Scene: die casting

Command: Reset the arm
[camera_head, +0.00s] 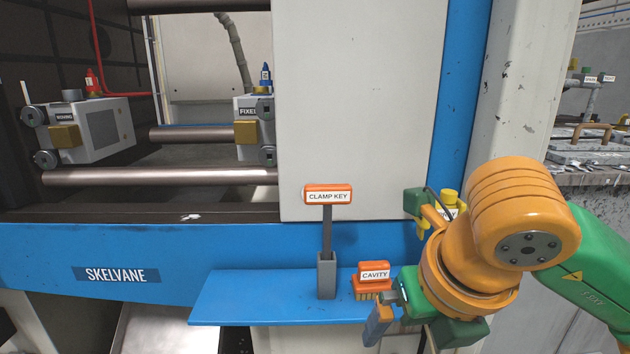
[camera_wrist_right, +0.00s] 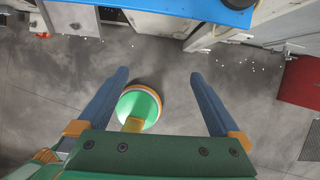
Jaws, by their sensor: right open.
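My right gripper (camera_head: 378,325) hangs at the front right of the blue shelf (camera_head: 250,300) in the head view, partly hidden by its own wrist. The right wrist view shows its two blue fingers spread apart with nothing held between the tips (camera_wrist_right: 160,76). My right arm is bent, with the orange wrist over the shelf's right end. My left gripper is in neither view.
A clamp key (camera_head: 328,196) stands upright in a grey holder (camera_head: 327,276) on the shelf. A brush labelled CAVITY (camera_head: 374,274) sits just left of my wrist. The die casting machine's blue beam (camera_head: 180,255) runs behind. Grey floor (camera_wrist_right: 230,90) lies below the fingers.

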